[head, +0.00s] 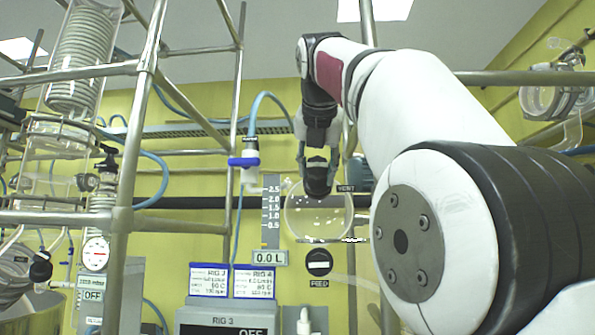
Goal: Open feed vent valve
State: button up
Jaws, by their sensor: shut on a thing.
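A round clear glass feed vessel (300,215) hangs right of center in the head view. A dark vent valve (318,184) sits at its top, beside a black VENT label (346,188). My gripper (318,165) reaches down from above with its fingers on either side of the valve's top and is shut on it. The fingers and wrist hide part of the valve, so its handle angle is hard to read. Below the vessel is a round black feed valve (319,263) with a pale horizontal bar, above a FEED label (319,283).
A level scale (271,212) with a 0.0 L readout (269,258) stands left of the vessel. A blue-collared hose fitting (244,162) is close by on the left. Metal frame poles (135,150) and coiled glassware (80,60) fill the left.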

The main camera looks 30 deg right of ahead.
aim_at(317, 164)
jog(key=shift+f+n+g+h, duration=0.1)
jog(key=shift+n+g+h, duration=0.3)
jog(key=shift+n, duration=1.1)
jog(key=o, duration=1.2)
jog(key=v, duration=0.5)
jog(key=shift+a, duration=0.1)
jog(key=shift+s+a+r, duration=0.35)
jog(key=shift+a+r, duration=0.05)
jog(key=shift+r, duration=0.05)
jog(key=shift+s+a+r, duration=0.15)
jog(key=shift+s+r, duration=0.05)
jog(key=shift+s, duration=0.2)
